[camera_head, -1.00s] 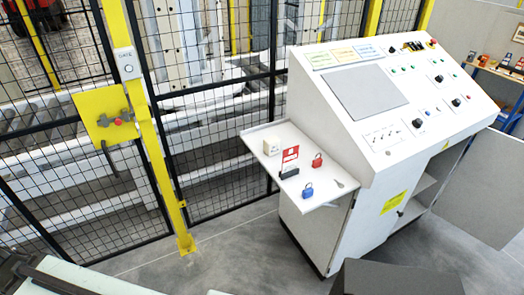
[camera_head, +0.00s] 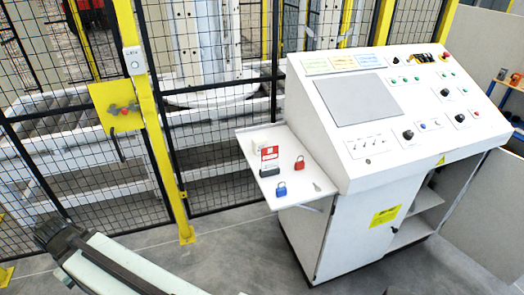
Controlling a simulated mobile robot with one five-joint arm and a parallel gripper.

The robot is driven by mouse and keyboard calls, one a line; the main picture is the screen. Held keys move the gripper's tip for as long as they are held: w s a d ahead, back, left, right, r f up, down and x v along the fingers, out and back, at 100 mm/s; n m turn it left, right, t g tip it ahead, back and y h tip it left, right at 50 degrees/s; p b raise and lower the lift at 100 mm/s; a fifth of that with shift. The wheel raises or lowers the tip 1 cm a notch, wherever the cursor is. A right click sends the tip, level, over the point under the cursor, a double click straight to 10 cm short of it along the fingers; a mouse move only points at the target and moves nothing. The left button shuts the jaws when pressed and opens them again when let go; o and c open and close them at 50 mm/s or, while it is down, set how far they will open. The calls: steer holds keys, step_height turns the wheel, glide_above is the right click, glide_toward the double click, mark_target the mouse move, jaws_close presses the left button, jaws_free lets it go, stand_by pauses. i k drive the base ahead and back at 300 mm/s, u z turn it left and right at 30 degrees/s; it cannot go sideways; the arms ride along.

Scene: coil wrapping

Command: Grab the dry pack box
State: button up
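A small cream box (camera_head: 257,147), which looks like the dry pack box, sits at the back left of the white side shelf (camera_head: 299,201) on the control console. A red-and-white tag on a black base (camera_head: 269,154) stands just in front of it and hides part of it. Any writing on the box is too small to read. A pale link of my arm with a dark joint shows at the lower left, well apart from the shelf. I cannot make out my gripper's fingers in this view.
A red padlock (camera_head: 299,166), a blue padlock (camera_head: 281,191) and a small key-like piece (camera_head: 317,187) lie on the shelf. The white console (camera_head: 354,230) stands right of it. A mesh fence with a yellow post (camera_head: 165,160) stands behind and left. Grey floor is open in front.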

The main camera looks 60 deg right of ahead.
mark_target(258, 142)
steer(key=z, duration=0.05)
steer(key=i, duration=0.9)
steer(key=u, duration=0.05)
